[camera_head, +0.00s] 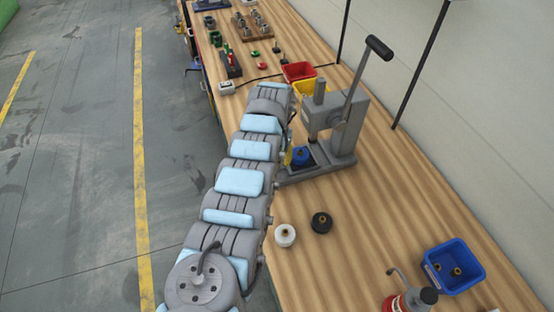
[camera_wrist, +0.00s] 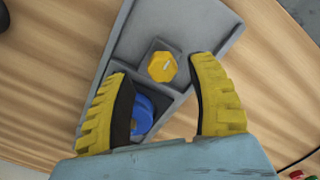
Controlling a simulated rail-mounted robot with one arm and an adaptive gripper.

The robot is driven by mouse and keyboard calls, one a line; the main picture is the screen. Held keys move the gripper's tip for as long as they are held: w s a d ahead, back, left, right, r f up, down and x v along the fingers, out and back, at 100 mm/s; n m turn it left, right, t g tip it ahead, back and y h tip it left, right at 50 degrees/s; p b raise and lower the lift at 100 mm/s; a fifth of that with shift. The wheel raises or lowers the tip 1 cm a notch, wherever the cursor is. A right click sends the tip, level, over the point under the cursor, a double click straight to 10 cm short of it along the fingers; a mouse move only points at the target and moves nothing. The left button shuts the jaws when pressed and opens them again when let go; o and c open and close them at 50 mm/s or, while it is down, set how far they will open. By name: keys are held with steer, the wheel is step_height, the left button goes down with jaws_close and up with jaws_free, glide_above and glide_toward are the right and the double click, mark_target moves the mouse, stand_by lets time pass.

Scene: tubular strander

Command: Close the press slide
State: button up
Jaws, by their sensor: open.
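The grey press (camera_head: 341,125) stands on the wooden bench with its long lever (camera_head: 367,72) raised. In the wrist view, a grey part with raised edges (camera_wrist: 182,25), apparently the press base or slide, carries a yellow knob (camera_wrist: 162,67) and a blue round piece (camera_wrist: 143,114). The blue piece also shows in the head view (camera_head: 301,156), low at the press front. My gripper (camera_wrist: 156,66) is open. Its yellow fingers stand either side of the knob; contact is not clear. The left finger partly hides the blue piece. How far the slide is out, I cannot tell.
A white spool (camera_head: 285,235) and a black spool (camera_head: 321,222) stand on the bench before the press. A blue bin (camera_head: 453,267) is at the lower right. Red (camera_head: 298,71) and yellow (camera_head: 311,89) bins stand behind the press.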

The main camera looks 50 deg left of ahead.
step_height(320, 180, up, 10)
stand_by(0.6)
